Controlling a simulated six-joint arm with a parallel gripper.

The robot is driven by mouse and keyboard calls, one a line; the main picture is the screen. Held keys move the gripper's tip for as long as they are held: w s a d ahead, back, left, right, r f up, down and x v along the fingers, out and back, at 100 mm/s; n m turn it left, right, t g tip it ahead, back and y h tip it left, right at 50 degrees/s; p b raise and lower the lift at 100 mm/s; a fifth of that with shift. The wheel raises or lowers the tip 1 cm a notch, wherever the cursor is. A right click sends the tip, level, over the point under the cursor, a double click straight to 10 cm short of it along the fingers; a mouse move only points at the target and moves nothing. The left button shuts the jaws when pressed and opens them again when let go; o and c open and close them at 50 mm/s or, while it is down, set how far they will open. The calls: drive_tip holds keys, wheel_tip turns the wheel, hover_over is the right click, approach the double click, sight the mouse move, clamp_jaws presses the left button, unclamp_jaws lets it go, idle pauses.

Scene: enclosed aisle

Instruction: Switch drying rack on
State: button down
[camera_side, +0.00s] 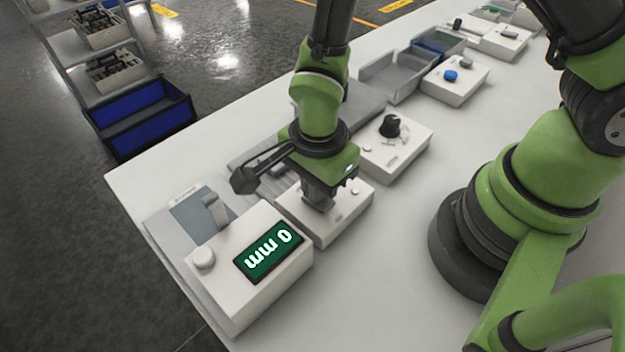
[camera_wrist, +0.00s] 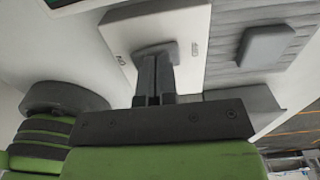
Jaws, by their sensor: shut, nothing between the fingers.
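A white switch box (camera_side: 345,212) stands on the table under my gripper. It also shows in the wrist view (camera_wrist: 185,18), with small raised lettering on its top. A grey ribbed rack (camera_wrist: 229,68) with a grey block on it lies beside the box, and part of this rack shows in the side view (camera_side: 240,163). A grey switch piece (camera_wrist: 150,48) on the box is partly hidden by my fingertips. My gripper (camera_side: 318,205) points down at the box top, its dark fingers (camera_wrist: 155,62) together and empty. They are at or very near the switch; contact is unclear.
A box with a black knob (camera_side: 391,126) is behind. Further back are a grey tray (camera_side: 395,78) and a box with a blue button (camera_side: 450,76).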

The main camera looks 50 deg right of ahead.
drive_tip(key=shift+s+r, duration=0.1)
drive_tip(key=shift+s, duration=0.15)
wheel_tip(320, 180, up, 14)
drive_tip(key=w, duration=0.2)
idle(0.4)
